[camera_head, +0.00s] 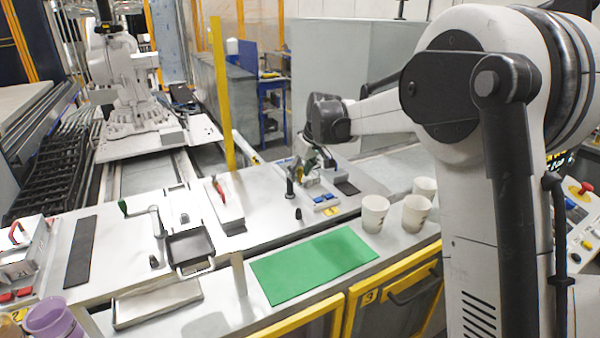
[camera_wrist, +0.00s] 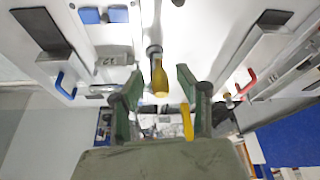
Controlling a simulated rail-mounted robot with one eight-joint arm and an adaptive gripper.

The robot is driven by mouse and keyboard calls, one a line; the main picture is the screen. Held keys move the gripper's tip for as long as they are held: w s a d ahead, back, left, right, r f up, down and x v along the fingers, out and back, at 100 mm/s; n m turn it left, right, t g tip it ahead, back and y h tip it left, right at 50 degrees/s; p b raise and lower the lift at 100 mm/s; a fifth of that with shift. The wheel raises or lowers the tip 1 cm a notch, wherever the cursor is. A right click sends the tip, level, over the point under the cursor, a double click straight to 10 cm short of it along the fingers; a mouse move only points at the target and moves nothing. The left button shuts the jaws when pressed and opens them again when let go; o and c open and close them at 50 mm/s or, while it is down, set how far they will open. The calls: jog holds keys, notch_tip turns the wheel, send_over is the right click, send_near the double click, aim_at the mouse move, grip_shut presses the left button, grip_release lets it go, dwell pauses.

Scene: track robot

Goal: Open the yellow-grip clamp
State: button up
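The clamp's yellow grip (camera_wrist: 159,80) shows in the wrist view, joined to a dark metal shaft on the pale worktop. My gripper (camera_wrist: 160,98) is open, with one green-grey finger on each side of the grip. There are visible gaps on both sides, so the fingers look apart from it. In the head view my gripper (camera_head: 318,160) is low over the back of the worktop, left of the arm.
Blue buttons (camera_head: 326,200) and a small black knob (camera_head: 298,213) lie in front of my gripper. White cups (camera_head: 375,213) stand to the right, near a green mat (camera_head: 314,264). A red handle (camera_wrist: 243,82) and a blue handle (camera_wrist: 66,86) flank the wrist view.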

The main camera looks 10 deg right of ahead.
jog(key=shift+f, duration=0.2)
grip_shut()
